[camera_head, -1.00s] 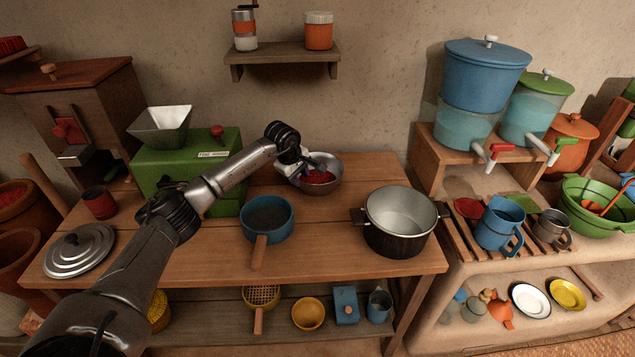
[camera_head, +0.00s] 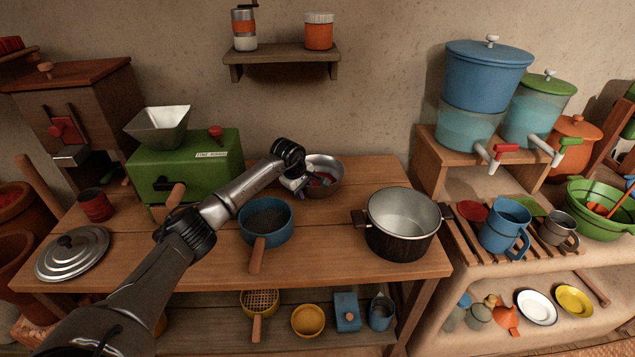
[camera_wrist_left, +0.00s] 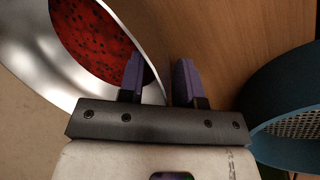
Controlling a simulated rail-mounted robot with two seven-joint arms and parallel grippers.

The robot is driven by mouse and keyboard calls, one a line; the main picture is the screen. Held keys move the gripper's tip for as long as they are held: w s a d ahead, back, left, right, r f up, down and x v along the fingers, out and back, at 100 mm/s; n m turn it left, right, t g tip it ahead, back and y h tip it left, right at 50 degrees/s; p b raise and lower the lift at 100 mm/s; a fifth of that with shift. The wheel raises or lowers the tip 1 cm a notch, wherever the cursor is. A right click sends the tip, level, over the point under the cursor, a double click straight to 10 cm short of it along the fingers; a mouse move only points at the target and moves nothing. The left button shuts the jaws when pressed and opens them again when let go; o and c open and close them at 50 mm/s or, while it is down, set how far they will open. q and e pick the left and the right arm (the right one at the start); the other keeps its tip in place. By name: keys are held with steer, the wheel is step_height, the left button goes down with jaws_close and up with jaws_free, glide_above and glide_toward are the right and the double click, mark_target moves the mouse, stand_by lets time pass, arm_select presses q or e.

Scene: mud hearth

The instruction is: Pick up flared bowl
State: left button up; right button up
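The flared bowl (camera_head: 325,166) is a shiny metal bowl at the back of the wooden table, holding something red with dark specks. My left gripper (camera_head: 300,184) is at its front-left rim, partly hidden by my own wrist. In the left wrist view the purple fingers (camera_wrist_left: 160,82) are apart. One finger is over the inside of the bowl (camera_wrist_left: 45,80) and the other is outside over the wood, with the rim passing between them. I cannot tell whether either finger touches the wall. My right gripper is not in view.
A blue strainer pan (camera_head: 266,222) stands just in front of the bowl, also close by in the left wrist view (camera_wrist_left: 285,105). A large pot (camera_head: 402,223) is to the right. A green grinder (camera_head: 187,168) stands left. Bare tabletop lies between the pan and pot.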

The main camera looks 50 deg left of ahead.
arm_select(q)
jaws_close()
steer(key=shift+r, duration=0.1)
stand_by(0.3)
